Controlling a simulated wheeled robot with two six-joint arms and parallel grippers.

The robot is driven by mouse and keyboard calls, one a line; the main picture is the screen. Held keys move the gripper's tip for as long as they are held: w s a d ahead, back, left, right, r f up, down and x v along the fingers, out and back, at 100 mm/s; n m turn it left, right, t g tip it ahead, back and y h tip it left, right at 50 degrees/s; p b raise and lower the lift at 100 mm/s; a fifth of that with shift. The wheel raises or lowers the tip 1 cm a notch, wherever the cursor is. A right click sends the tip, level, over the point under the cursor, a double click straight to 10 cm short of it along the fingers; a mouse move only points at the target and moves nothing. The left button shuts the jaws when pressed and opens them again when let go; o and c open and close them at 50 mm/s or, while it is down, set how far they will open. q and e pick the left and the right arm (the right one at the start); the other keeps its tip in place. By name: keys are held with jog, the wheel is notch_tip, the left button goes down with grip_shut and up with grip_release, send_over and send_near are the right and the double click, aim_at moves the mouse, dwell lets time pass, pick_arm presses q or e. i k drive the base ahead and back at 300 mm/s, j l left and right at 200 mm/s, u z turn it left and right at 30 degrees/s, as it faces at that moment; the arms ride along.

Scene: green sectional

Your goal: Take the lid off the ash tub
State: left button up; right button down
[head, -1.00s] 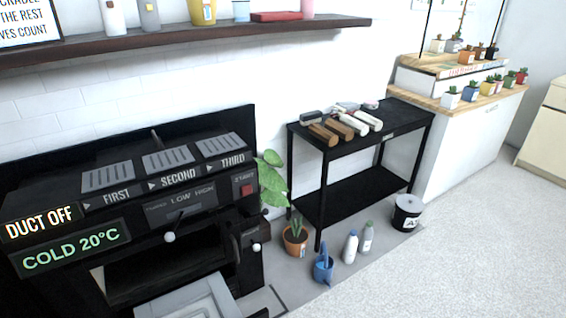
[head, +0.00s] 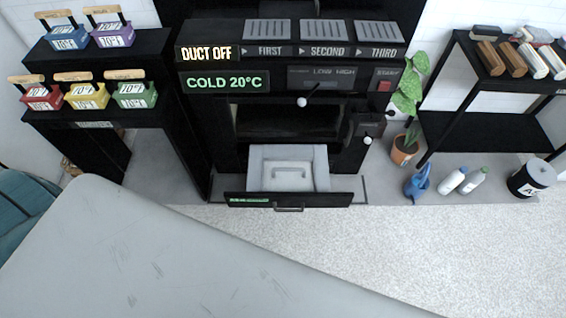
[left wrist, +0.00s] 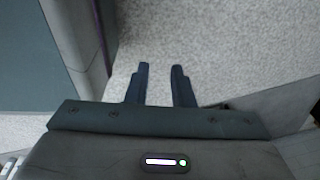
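The ash tub (head: 525,186) is a black round bucket with a white label, of which only the first letters show. It stands upright on the floor at the far right of the head view. A flat grey lid (head: 541,172) covers its top. My left gripper (left wrist: 160,72) shows in the left wrist view, with its two dark fingers apart and nothing between them, above pale carpet. Neither gripper shows in the head view, and the tub is not in the left wrist view.
A black machine (head: 300,60) has its front drawer (head: 338,199) pulled out, with a grey handled box inside. A blue watering can (head: 417,184), two bottles (head: 453,180) and a potted plant (head: 404,150) stand left of the tub. Carpet before the tub is clear.

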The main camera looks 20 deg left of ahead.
aim_at(541, 172)
jog(key=u, duration=0.5)
jog(key=z, duration=1.8)
jog(key=i+l, duration=0.15)
jog(key=i, duration=0.15)
jog(key=i+l, duration=0.2)
jog(key=i+z, duration=0.05)
jog(key=i, duration=0.05)
